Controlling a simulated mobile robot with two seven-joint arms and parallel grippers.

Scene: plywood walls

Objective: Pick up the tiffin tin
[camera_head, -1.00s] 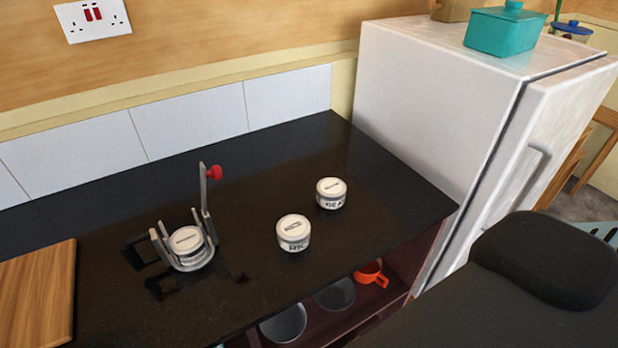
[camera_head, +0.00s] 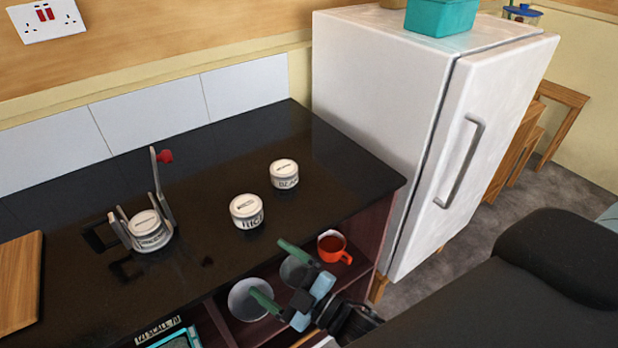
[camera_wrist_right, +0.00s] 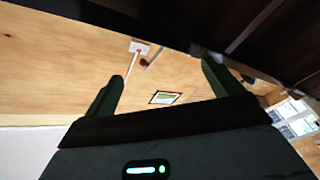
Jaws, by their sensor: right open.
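Three round tins with white lids stand on the dark counter (camera_head: 215,150). One tin (camera_head: 148,231) sits inside an upright metal frame with a raised, red-knobbed lever (camera_head: 157,180) at the left. Two lettered tins, a nearer one (camera_head: 247,211) and a farther one (camera_head: 285,175), stand loose to its right. I cannot tell for sure which is the tiffin tin. My right gripper (camera_head: 268,267) is open and empty by the counter's front edge, nearer to me than the tins. Its two fingers also show apart in the right wrist view (camera_wrist_right: 162,69). My left gripper is not in view.
A white fridge (camera_head: 385,95) stands at the counter's right end. A wooden board (camera_head: 20,285) lies at the left.

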